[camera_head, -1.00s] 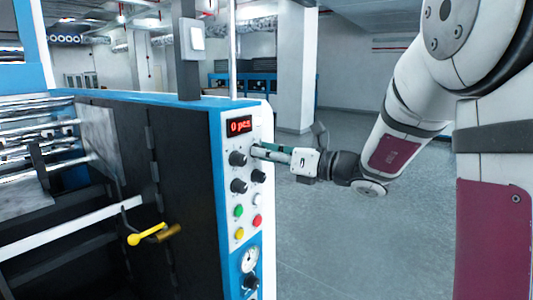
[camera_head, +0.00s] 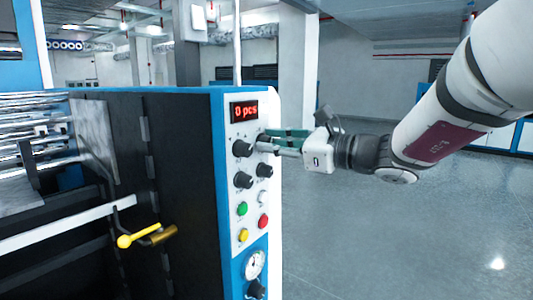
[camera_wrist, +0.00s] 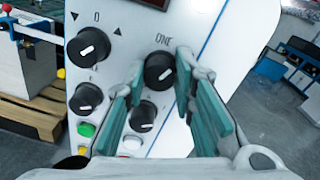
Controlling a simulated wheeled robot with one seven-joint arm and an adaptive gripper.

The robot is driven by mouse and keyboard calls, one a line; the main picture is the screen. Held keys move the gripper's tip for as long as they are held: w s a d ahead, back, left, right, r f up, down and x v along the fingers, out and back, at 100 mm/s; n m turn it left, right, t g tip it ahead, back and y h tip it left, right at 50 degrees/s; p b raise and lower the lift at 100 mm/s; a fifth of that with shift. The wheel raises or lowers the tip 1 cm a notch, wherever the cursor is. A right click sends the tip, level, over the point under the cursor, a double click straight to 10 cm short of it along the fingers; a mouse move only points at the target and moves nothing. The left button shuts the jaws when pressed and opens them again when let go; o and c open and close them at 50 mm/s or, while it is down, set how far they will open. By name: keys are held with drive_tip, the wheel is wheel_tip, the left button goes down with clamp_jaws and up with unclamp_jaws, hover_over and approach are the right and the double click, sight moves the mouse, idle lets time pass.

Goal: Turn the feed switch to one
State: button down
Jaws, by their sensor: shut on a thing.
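The black feed switch knob (camera_wrist: 158,72) is the upper right knob on the white control panel in the wrist view. A label that seems to read "ONE" is printed above it. Its white mark slants, but its exact setting is hard to read. My gripper (camera_wrist: 160,64) has its green-padded fingers on both sides of this knob, closed on it. In the head view my gripper (camera_head: 266,142) reaches the panel from the right, and its fingers hide part of the knob (camera_head: 263,138).
Other black knobs (camera_wrist: 89,46) sit close by on the panel. Green (camera_head: 242,209), red (camera_head: 263,221) and yellow (camera_head: 243,235) buttons and a gauge (camera_head: 255,264) are below. A red display (camera_head: 244,111) reads "0 pcs". Open floor lies to the right.

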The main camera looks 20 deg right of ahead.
drive_tip(key=n+b, duration=0.4)
drive_tip(key=b, duration=0.1)
drive_tip(key=shift+n, duration=0.4)
drive_tip(key=shift+n+b, duration=0.3)
drive_tip(key=shift+b, duration=0.1)
drive_tip(key=c, duration=1.3)
unclamp_jaws()
drive_tip(key=v, duration=1.2)
drive_tip(key=shift+s+a+r, duration=0.1)
drive_tip(key=shift+s, duration=0.05)
